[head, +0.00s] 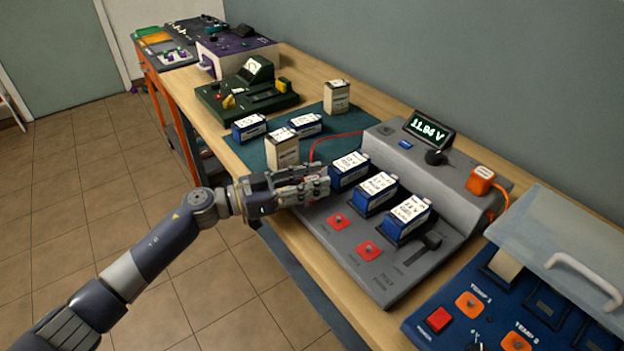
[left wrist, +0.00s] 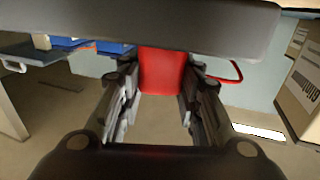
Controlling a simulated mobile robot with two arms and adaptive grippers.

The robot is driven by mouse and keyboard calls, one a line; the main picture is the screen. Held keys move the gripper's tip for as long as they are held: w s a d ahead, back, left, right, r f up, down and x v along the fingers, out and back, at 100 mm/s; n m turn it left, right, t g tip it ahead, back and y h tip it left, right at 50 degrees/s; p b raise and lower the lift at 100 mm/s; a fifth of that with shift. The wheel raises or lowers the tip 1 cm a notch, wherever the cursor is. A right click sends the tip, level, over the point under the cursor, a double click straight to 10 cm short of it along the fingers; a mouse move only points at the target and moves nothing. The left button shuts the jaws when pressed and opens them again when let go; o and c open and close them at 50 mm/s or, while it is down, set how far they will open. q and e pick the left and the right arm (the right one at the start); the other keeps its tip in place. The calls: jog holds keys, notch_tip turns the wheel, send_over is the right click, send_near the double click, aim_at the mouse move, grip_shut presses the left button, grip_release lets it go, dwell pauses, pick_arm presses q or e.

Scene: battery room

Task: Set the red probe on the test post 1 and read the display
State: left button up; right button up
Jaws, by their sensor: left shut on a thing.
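My left gripper (head: 312,184) is over the left front of the grey tester (head: 375,270), beside the nearest blue battery (head: 350,168). It is shut on the red probe (left wrist: 162,72), which sits between the fingers in the left wrist view. A red cable (head: 335,136) runs from behind the hand to the tester. Two red test posts, one (head: 338,221) and another (head: 368,249), show on the front deck. The fingers cover the spot left of them, so I cannot tell whether the probe tip touches a post. The lit display (head: 429,130) reads about 11.94 V; its third digit is unclear.
Two more blue batteries stand in the tester, right of the first. A black knob and an orange plug (head: 481,180) are behind. Cream and blue batteries stand on the green mat (head: 312,145). A blue panel (head: 420,325) with a clear lid is at the right.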

pick_arm(q)
jog(key=shift+f, duration=0.3)
jog(key=o, duration=0.8)
jog(key=shift+c, duration=0.2)
jog(key=shift+a, duration=0.1)
jog(key=shift+p+v, duration=0.9)
jog(key=shift+v, duration=1.75)
jog(key=p+v, duration=0.1)
jog(key=v, duration=0.4)
jog(key=shift+s+a, duration=0.1)
jog(key=shift+a, duration=0.15)
jog(key=shift+a, duration=0.1)
